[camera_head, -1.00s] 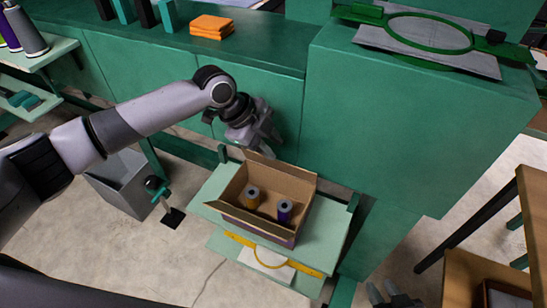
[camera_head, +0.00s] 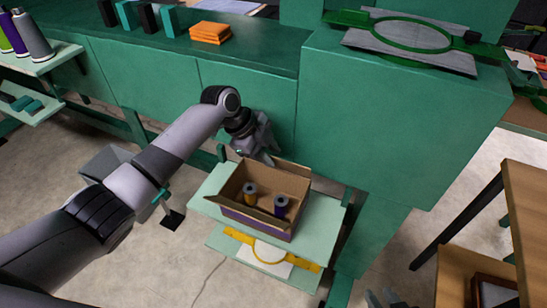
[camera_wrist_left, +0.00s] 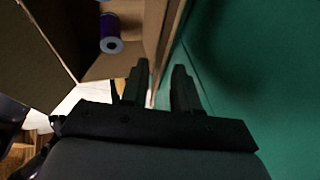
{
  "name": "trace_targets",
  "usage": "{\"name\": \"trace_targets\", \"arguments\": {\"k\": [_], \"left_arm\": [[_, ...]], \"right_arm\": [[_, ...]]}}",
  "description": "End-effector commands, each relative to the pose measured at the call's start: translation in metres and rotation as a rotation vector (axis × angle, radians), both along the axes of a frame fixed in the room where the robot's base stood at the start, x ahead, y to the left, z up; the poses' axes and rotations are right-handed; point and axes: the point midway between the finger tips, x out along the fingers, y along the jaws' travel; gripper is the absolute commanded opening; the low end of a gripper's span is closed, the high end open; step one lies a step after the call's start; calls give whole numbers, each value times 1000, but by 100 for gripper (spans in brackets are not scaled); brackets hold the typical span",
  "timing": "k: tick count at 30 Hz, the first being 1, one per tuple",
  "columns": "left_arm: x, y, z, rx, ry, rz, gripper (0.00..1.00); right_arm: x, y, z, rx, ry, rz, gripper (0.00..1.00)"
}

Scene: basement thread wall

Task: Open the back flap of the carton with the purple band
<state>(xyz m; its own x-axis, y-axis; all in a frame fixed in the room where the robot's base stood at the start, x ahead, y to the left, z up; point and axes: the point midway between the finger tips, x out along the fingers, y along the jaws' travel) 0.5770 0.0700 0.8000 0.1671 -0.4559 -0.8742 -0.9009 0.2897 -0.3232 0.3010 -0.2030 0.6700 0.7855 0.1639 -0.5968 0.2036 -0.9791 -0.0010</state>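The open carton (camera_head: 291,217) with the purple band (camera_head: 244,220) stands on the pale green shelf, holding a gold spool (camera_head: 249,192) and a purple spool (camera_head: 281,205). The purple spool also shows in the left wrist view (camera_wrist_left: 109,32). The carton's back flap (camera_head: 292,168) stands up along the far side. My left gripper (camera_head: 270,160) is at the back left part of the carton. In the left wrist view its fingers (camera_wrist_left: 160,85) are apart, with a cardboard edge (camera_wrist_left: 172,35) running between them; contact is unclear. My right gripper (camera_head: 386,299) is mostly cut off at the bottom.
A green cabinet wall (camera_head: 245,100) rises close behind the carton. A yellow hoop (camera_head: 308,265) lies on the lower shelf. A grey bin (camera_head: 103,162) stands at the left, partly behind my left arm. Orange folded cloth (camera_head: 210,32) lies on the counter above.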

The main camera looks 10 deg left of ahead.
Motion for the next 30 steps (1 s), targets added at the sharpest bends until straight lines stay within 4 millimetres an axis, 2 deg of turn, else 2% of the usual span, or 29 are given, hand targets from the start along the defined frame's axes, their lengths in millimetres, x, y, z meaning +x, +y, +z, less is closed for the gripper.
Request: {"name": "trace_targets", "arguments": {"k": [6,17,18,20,21,26,30], "left_arm": [[4,-9,-17,0,0,1,30],[4,-11,-21,1,-2,0,30],[4,-11,-21,1,-2,0,23],[4,-11,-21,1,-2,0,4],[4,-11,-21,1,-2,0,0],[5,-11,-21,1,-1,1,0],[8,-12,-23,8,23,1,0]], "right_arm": [[0,0,-2,1,-1,-1,34],[1,0,-1,3,-2,0,34],[1,0,-1,3,-2,0,34],[1,1,-1,3,-2,0,34],[1,1,-1,3,-2,0,34],[1,1,-2,3,-2,0,34],[1,1,-10,5,-1,-1,34]]}}
